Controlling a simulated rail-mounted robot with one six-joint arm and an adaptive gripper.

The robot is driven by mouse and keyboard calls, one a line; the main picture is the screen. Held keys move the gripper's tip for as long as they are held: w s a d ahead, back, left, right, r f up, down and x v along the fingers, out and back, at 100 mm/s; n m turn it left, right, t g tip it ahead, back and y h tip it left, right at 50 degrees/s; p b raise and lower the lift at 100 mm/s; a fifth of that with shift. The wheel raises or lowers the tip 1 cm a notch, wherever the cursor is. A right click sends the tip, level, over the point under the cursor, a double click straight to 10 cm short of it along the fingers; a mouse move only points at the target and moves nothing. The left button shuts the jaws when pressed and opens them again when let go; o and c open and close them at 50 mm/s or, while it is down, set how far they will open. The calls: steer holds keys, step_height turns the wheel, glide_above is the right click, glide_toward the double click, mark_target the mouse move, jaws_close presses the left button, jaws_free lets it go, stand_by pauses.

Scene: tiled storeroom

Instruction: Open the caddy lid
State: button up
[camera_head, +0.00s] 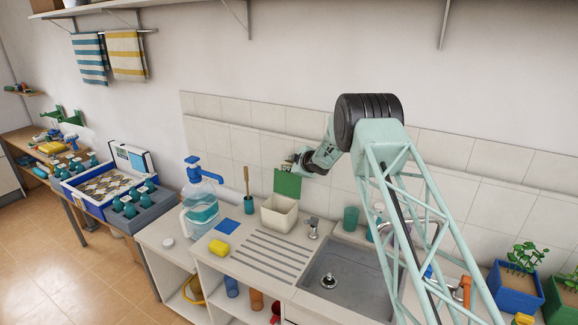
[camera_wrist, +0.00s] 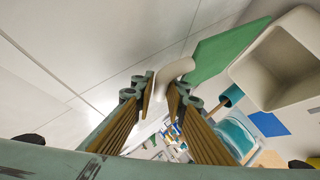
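The caddy is a cream, open-topped bin (camera_head: 279,215) on the counter, left of the sink; it also shows at the upper right in the wrist view (camera_wrist: 284,62). Its green lid (camera_head: 288,184) stands raised at the back of the bin, so the opening shows. In the wrist view the lid (camera_wrist: 222,52) has a curved cream handle (camera_wrist: 175,71) at its edge. My gripper (camera_wrist: 160,88) is at the lid's upper edge, its fingers apart with the handle's end between the tips. I cannot tell whether either finger touches it. The head view shows the gripper small and partly hidden.
A tiled wall (camera_head: 230,115) is close behind the caddy. A teal cup with a brush (camera_head: 249,204), a blue cloth (camera_head: 227,225), a yellow sponge (camera_head: 219,248) and a water jug (camera_head: 200,205) stand to the left. A tap (camera_head: 313,228) is close on the right.

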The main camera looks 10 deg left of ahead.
steer(key=shift+o, duration=0.4)
steer(key=shift+s+a+r, duration=0.15)
steer(key=shift+s, duration=0.05)
steer(key=shift+s+d+r, duration=0.25)
steer(key=shift+s+d, duration=0.05)
steer(key=shift+s, duration=0.25)
steer(key=v, duration=0.3)
steer(key=shift+d+r, duration=0.1)
steer(key=shift+d, duration=0.1)
steer(key=v, duration=0.7)
steer(key=shift+d, duration=0.15)
